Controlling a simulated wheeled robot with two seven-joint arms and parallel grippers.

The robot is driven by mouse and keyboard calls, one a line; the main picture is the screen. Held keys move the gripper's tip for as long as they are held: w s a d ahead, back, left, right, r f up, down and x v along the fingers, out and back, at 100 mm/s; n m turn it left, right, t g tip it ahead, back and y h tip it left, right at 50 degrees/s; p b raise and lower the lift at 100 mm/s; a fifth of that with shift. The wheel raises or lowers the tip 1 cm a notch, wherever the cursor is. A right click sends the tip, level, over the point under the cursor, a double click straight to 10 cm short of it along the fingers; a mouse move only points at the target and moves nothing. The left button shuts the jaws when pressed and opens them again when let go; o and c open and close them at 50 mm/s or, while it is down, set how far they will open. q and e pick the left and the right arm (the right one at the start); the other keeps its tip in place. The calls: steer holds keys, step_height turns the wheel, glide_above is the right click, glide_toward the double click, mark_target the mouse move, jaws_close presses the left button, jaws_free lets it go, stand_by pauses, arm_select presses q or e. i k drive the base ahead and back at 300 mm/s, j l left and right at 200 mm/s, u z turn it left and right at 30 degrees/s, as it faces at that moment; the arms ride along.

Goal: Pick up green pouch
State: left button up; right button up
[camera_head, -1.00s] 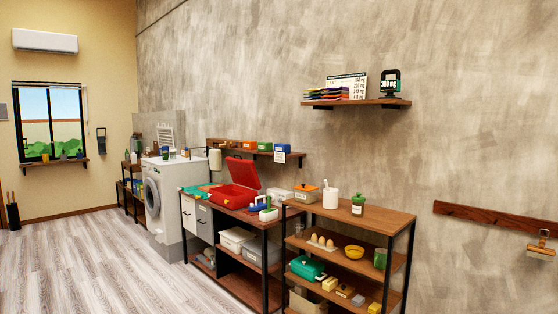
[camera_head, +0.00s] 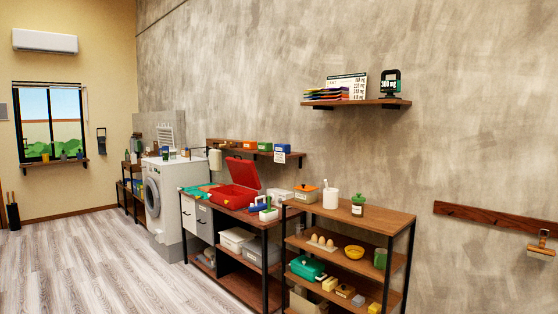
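No pouch can be made out for certain at this distance. A teal-green rounded item (camera_head: 307,267) lies on the middle shelf of the near rack, left of several small boxes. A small green object (camera_head: 380,258) stands at the right end of the rack's upper inner shelf. A flat teal-green item (camera_head: 199,190) lies on the left end of the workbench, beside an open red case. I cannot tell which of these is the green pouch. Neither of my grippers is in view.
The near rack (camera_head: 385,221) has a jar and a white cup on top, and eggs and a yellow bowl (camera_head: 354,252) below. The workbench holds the open red case (camera_head: 232,198). A washing machine (camera_head: 168,198) stands farther back. The wooden floor (camera_head: 90,265) at left is clear.

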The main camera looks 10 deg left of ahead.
mark_target(263, 146)
steer(key=i+j, duration=0.25)
steer(key=i, duration=0.4)
steer(key=i+j+u, duration=0.1)
steer(key=i, duration=0.5)
steer(key=i+j, duration=0.3)
steer(key=i, duration=0.35)
steer(key=i+j, duration=0.15)
steer(key=i, duration=0.5)
steer(key=i+j+u, duration=0.1)
steer(key=i, duration=0.55)
steer(key=j, duration=0.1)
